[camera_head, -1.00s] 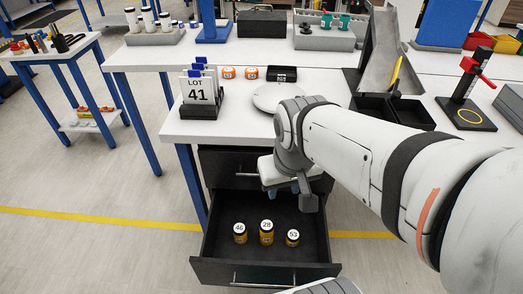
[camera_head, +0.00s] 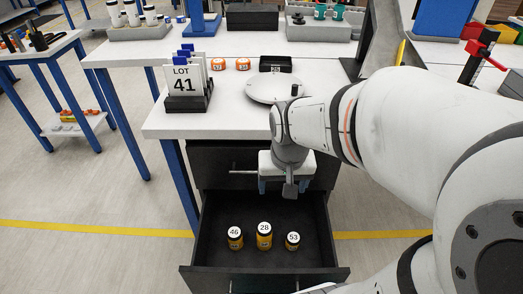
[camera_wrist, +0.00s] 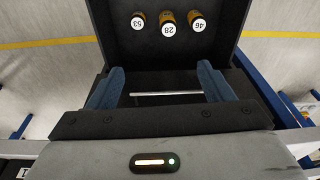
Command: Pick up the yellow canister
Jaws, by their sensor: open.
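Three yellow canisters with dark bands and white numbered lids stand upright in an open black drawer (camera_head: 210,240). They are canister 46 (camera_head: 235,238) at left, canister 28 (camera_head: 264,236) in the middle, and canister 53 (camera_head: 292,241) at right. Canister 28 looks the tallest. My gripper (camera_head: 276,187) is above the drawer's back edge, apart from the canisters. In the wrist view its blue fingers (camera_wrist: 160,88) are spread with nothing between them. There, canister 53 (camera_wrist: 138,21), canister 28 (camera_wrist: 168,24) and canister 46 (camera_wrist: 197,22) show beyond the fingertips.
A white table (camera_head: 240,105) stands above the drawer. It holds a LOT 41 card rack (camera_head: 187,85), orange-marked pucks (camera_head: 230,65), a round plate (camera_head: 272,88) and a black tray (camera_head: 276,64). Another closed drawer is above the open one, behind my gripper.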

